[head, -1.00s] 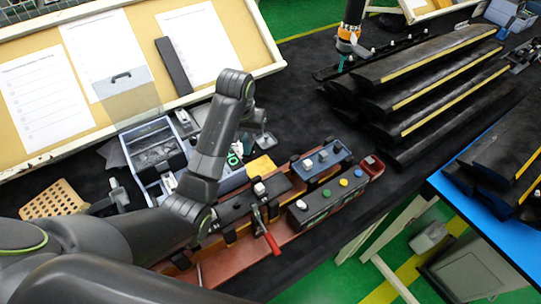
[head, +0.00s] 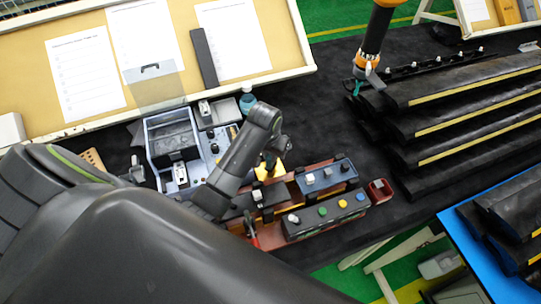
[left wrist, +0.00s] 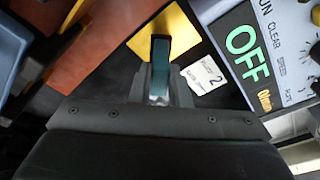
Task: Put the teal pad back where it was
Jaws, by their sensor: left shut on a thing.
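My left gripper (head: 268,170) points down over the yellow sheet beside the console in the head view. In the left wrist view, my left gripper (left wrist: 159,90) is shut on a narrow dark teal piece, the teal pad (left wrist: 160,65), which stands out between the fingers. The yellow sheet (left wrist: 185,32) and a white label marked 2 (left wrist: 202,76) lie beyond it. I cannot tell whether the pad touches the surface. In the head view the pad is too small and dark to make out. My right gripper is not in view.
A reddish-brown fixture (head: 292,186) with a blue-grey button block (head: 326,177) and a dark button box (head: 325,212) stands close by. A grey-blue console (head: 212,145) stands behind. An orange arm (head: 378,30) works at the stacked black trims (head: 460,115). Dark mat between is clear.

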